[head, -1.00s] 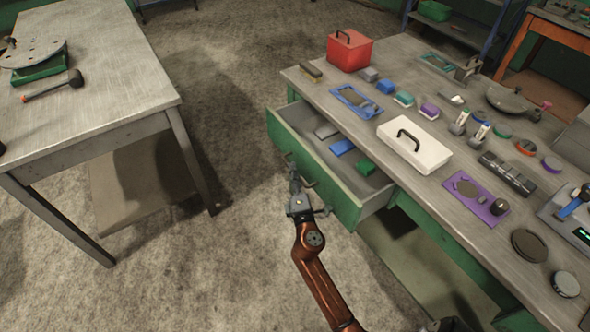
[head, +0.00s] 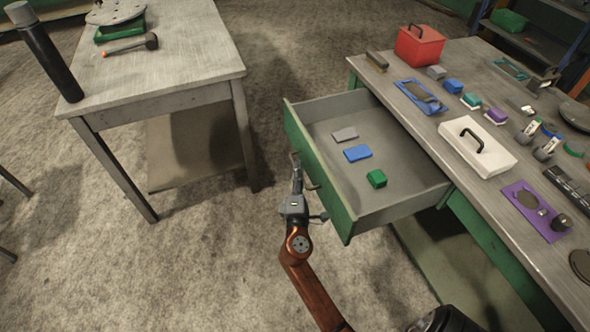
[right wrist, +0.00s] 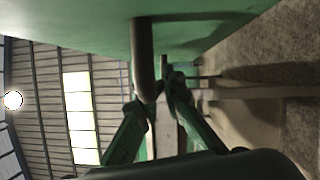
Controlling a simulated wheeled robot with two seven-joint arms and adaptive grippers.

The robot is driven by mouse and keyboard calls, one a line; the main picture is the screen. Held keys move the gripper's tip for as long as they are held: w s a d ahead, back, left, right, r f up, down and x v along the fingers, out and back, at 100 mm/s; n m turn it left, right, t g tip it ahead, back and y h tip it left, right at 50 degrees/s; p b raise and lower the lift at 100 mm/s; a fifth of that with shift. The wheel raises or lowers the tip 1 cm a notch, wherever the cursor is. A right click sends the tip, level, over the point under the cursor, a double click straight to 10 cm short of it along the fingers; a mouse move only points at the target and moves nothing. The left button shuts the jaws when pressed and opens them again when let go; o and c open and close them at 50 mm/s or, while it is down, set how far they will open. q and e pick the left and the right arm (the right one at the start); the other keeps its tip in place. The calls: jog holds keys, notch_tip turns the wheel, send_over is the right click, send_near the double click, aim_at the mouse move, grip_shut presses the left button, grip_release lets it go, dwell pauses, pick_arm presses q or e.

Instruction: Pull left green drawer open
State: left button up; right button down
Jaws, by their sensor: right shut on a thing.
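The left green drawer (head: 318,170) stands well out from the workbench in the head view. Inside it lie a grey block (head: 344,135), a blue block (head: 357,153) and a green block (head: 376,179). My right gripper (head: 297,178) is at the drawer's outer front face, shut on the drawer handle (head: 309,180). In the right wrist view the handle (right wrist: 143,60) is a dark bar on the green front, and the gripper fingers (right wrist: 160,95) meet at it. The fingertips are partly hidden there. My left gripper is not in view.
The workbench top (head: 420,122) holds a red box (head: 419,47), a white box (head: 478,147), a blue tray (head: 419,96) and a purple tray (head: 532,212). Another table (head: 190,60) stands at the left. Open floor (head: 215,255) lies between it and the drawer.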

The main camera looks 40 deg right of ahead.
jog(key=shift+f, duration=0.15)
jog(key=c, duration=2)
grip_release()
jog(key=shift+c, duration=0.2)
